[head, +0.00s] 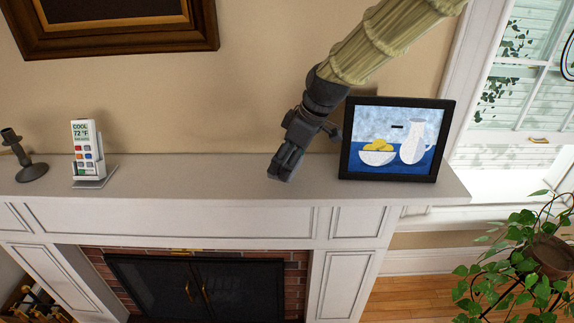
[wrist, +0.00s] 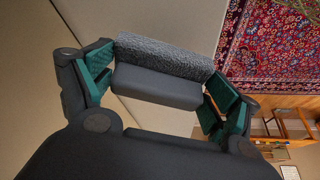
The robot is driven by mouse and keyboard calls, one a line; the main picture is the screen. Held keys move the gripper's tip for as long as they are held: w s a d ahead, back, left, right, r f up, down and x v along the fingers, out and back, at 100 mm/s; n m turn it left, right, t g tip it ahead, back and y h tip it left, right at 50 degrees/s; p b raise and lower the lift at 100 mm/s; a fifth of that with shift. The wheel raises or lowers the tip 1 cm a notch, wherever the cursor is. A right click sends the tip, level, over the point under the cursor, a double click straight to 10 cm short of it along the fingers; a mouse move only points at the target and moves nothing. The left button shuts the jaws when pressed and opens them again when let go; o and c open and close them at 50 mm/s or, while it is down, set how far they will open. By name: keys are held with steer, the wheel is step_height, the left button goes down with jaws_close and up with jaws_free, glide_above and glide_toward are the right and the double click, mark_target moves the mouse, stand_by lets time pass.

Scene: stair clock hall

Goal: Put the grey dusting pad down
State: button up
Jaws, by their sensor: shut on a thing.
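The grey dusting pad (wrist: 160,78) lies between the two green-lined fingers of my gripper (wrist: 158,88) in the wrist view. It has a fuzzy grey layer and a smoother dark grey block. My gripper is shut on it. In the head view my gripper (head: 287,160) points down at the middle-right of the white mantel shelf (head: 215,172), left of the framed picture. There the pad is hard to tell from the dark fingertips. I cannot tell whether it touches the shelf.
A framed still-life picture (head: 396,140) stands close right of my gripper. A white remote-like device (head: 87,145) on a stand and a dark candlestick (head: 25,160) stand at the left. The shelf between device and gripper is clear. A plant (head: 520,265) is at lower right.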

steer(key=shift+s+f+p, duration=0.1)
steer(key=shift+f+p, duration=0.35)
steer(key=shift+f, duration=0.05)
steer(key=shift+f+p, duration=0.55)
steer(key=shift+f, duration=0.75)
steer(key=o, duration=0.9)
steer(key=shift+f, duration=0.1)
steer(key=shift+b+v, duration=2.35)
steer(key=shift+v, duration=3.8)
